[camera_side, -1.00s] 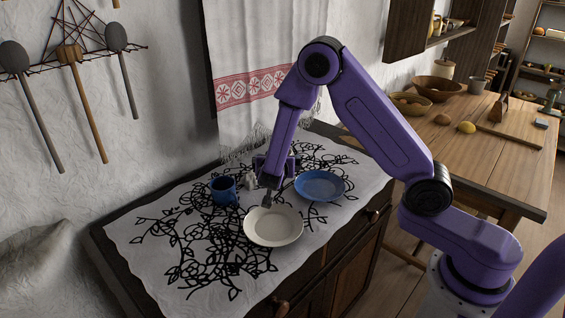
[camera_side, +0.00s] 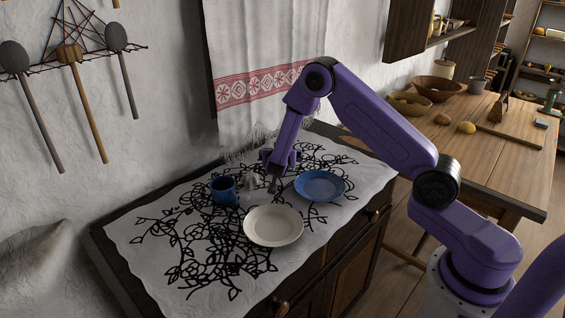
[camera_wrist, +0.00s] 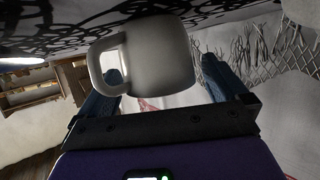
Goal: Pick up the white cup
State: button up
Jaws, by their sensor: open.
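The white cup (camera_side: 251,182) stands on the patterned cloth, just left of my gripper (camera_side: 273,186) in the side view and partly hidden by it. In the wrist view the white cup (camera_wrist: 160,55) is large and close, with its handle on the left. My open gripper's blue fingers show on either side of the cup in this view. I cannot tell whether either finger touches it.
A blue mug (camera_side: 223,190) stands close to the cup's left. A cream plate (camera_side: 273,226) lies in front, and a blue plate (camera_side: 320,186) lies to the right. The cloth (camera_side: 135,232) is clear at front left. A wall with a hanging towel (camera_side: 255,50) is behind.

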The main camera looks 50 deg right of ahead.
jog(key=shift+d, duration=0.1)
jog(key=c, duration=1.1)
jog(key=shift+r, duration=0.15)
